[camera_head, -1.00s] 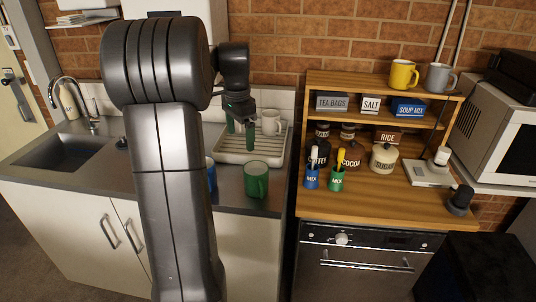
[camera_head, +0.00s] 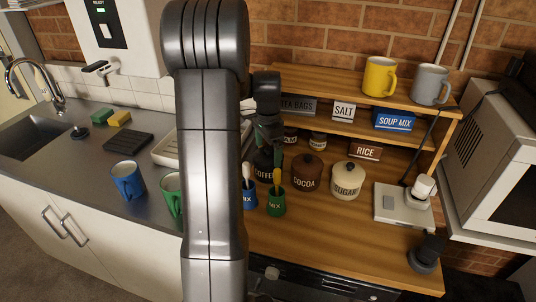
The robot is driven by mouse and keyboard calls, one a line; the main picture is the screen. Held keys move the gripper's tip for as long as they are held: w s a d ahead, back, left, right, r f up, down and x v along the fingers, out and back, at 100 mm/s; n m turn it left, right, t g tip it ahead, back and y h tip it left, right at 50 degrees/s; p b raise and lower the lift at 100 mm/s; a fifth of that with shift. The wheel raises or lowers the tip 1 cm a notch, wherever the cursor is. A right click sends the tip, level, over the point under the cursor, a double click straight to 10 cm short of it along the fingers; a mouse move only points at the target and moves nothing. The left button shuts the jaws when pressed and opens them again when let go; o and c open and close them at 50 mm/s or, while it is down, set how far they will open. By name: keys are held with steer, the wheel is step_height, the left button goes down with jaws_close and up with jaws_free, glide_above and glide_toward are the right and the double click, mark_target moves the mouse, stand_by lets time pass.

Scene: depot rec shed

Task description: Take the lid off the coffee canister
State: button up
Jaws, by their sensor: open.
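The coffee canister (camera_head: 263,173) is a dark jar with a COFFEE label, standing on the wooden counter at the left of a row of canisters. My gripper (camera_head: 268,154) is open, pointing down at the top of the coffee canister. My arm hides the area to the left.
The brown cocoa canister (camera_head: 307,174) and cream sugar canister (camera_head: 347,180) stand close at right. In front are a blue MIX pot (camera_head: 249,198) and a green MIX pot (camera_head: 275,204) with spoons. The shelf (camera_head: 400,152) is behind.

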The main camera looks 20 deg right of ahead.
steer(key=shift+s, duration=0.1)
steer(key=c, duration=1.3)
steer(key=shift+c, duration=0.4)
steer(key=shift+s+f, duration=0.1)
steer(key=shift+f, duration=0.05)
steer(key=shift+c, duration=0.2)
